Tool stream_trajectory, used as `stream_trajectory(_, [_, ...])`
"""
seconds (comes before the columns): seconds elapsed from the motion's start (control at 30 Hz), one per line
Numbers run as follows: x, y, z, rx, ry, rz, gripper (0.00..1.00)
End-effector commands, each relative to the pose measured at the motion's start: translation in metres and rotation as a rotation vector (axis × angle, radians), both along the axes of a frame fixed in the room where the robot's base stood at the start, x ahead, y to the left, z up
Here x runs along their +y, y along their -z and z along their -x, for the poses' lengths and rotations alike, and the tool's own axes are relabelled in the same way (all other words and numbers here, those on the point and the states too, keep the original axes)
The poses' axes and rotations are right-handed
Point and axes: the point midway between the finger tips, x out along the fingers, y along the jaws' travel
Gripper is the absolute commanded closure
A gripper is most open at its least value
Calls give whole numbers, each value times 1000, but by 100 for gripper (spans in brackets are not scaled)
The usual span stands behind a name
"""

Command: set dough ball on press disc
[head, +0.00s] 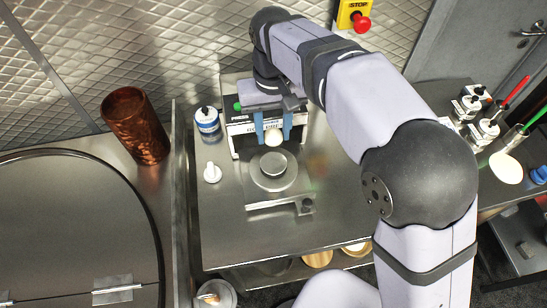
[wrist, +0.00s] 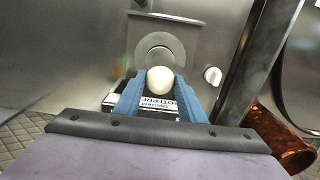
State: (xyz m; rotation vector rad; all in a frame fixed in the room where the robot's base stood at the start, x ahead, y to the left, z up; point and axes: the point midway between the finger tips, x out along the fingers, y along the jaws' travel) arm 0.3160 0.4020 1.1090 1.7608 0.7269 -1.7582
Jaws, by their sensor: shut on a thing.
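The pale dough ball (head: 273,138) is between the blue fingers of my gripper (head: 274,128), which is shut on it. In the wrist view the dough ball (wrist: 160,80) sits at the tips of the blue fingers of the gripper (wrist: 160,88). The round metal press disc (head: 273,168) lies on the press base, just in front of and below the ball. In the wrist view the disc (wrist: 160,47) shows beyond the ball, partly hidden by it. The ball appears apart from the disc, held above and behind it.
The press body (head: 240,125) stands behind the disc, with a label on its front. A white-and-blue can (head: 207,121) and a small white knob-topped item (head: 212,172) stand to the left. A copper tumbler (head: 137,125) stands further left. The counter (head: 230,225) in front is clear.

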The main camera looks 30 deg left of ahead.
Motion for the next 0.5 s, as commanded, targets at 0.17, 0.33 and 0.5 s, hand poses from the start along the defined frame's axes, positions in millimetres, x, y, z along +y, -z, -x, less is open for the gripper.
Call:
stream_trajectory(0.17, [-2, 24, 1, 3, 0, 4, 71])
stream_trajectory(0.33, [-1, 48, 0, 2, 0, 4, 71])
stream_trajectory(0.5, [-1, 57, 0, 0, 0, 0, 71])
